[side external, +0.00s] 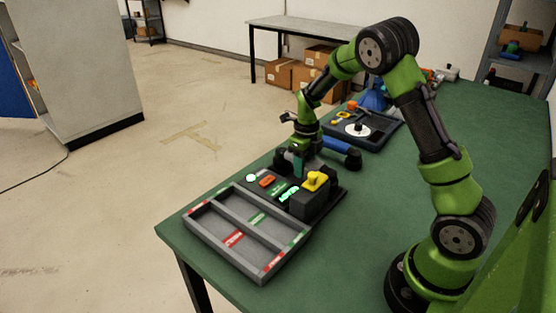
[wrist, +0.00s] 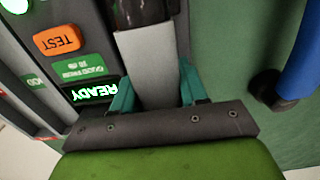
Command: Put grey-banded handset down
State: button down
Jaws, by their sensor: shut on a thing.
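My gripper (side external: 292,160) is at the far end of the dark test station (side external: 262,189). Its teal fingers, seen in the wrist view (wrist: 154,85), are shut on the grey band of a handset (wrist: 147,62). The handset's dark end shows beyond the band at the top of that view. The rest of it is hidden, and I cannot tell whether it touches the station below. The station's green READY display (wrist: 95,92) and orange TEST button (wrist: 58,41) lie left of the fingers in the wrist view.
A grey two-compartment tray (side external: 213,241) with red and green labels lies in front of the station. A yellow piece (side external: 315,181) sits on a dark block. A blue cylinder with black ends (side external: 337,146) lies beside my gripper. A dark tray (side external: 384,137) stands behind. The green table's right side is clear.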

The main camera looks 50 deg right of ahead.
jog(key=shift+f, duration=0.15)
jog(key=c, duration=0.6)
grip_release()
notch_tip(320, 180, up, 16)
jog(key=s+a+r+n+t+y, duration=0.1)
jog(key=s+a+n, duration=0.7)
jog(key=n, duration=0.8)
jog(key=s+a+r+n+t+y, duration=0.1)
jog(key=s+a+r+n+t, duration=0.3)
jog(key=s+a+n, duration=0.5)
jog(key=n+t, duration=0.2)
jog(key=n, duration=0.5)
jog(key=shift+s+a, duration=0.15)
jog(key=shift+s, duration=0.2)
